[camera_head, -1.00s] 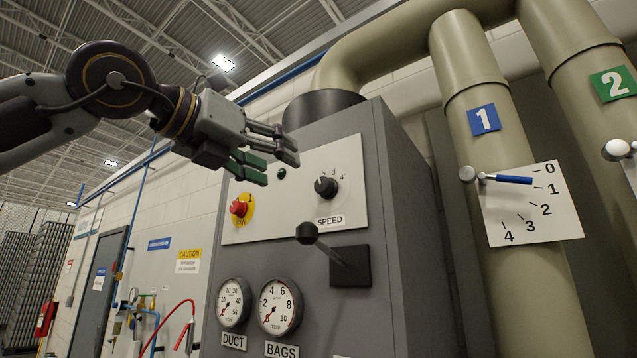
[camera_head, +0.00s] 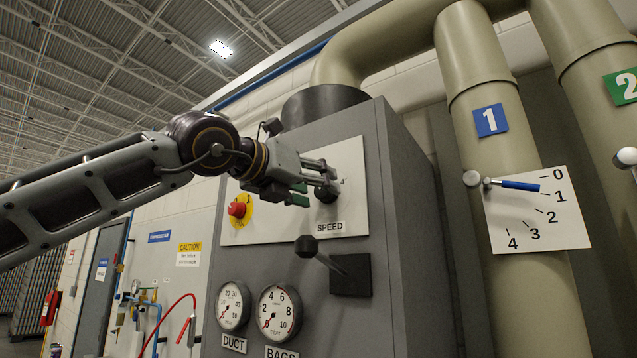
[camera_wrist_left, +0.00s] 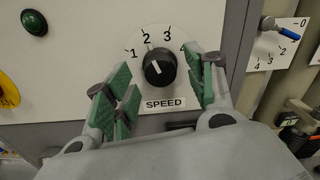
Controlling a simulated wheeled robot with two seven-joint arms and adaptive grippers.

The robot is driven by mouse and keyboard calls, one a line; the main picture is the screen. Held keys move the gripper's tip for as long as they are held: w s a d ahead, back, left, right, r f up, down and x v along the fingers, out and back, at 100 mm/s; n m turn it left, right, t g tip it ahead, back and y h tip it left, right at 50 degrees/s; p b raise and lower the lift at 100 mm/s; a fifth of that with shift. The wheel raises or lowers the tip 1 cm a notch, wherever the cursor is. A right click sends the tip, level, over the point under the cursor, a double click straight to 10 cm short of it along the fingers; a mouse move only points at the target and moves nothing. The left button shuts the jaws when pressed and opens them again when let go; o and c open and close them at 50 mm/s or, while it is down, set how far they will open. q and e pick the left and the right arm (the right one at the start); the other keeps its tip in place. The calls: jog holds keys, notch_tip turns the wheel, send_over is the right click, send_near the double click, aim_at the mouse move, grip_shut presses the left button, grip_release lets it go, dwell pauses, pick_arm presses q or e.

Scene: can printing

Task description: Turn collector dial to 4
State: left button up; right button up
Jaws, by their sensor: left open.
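The black SPEED dial shows clearly in the left wrist view (camera_wrist_left: 159,67), on a pale panel with marks 1 to 4 around it. Its white pointer line points up and a little left, close to the 2. In the head view the dial (camera_head: 326,192) is mostly hidden behind my left gripper (camera_head: 318,190). My left gripper is open, and its green-padded fingers (camera_wrist_left: 160,95) stand on both sides of the dial in the wrist view. I cannot tell whether they touch it. My right gripper is not in view.
A red button (camera_head: 237,209) on a yellow plate sits left of the dial. A black-knobbed lever (camera_head: 307,246) juts out below it. Two gauges (camera_head: 280,312) are lower on the grey cabinet (camera_head: 405,230). Pipe 1 (camera_head: 490,150) with a blue-handled valve (camera_head: 515,185) stands to the right.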

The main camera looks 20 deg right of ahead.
pick_arm(q)
jog(key=shift+x, duration=0.85)
jog(key=shift+c, duration=0.9)
jog(key=c, duration=0.9)
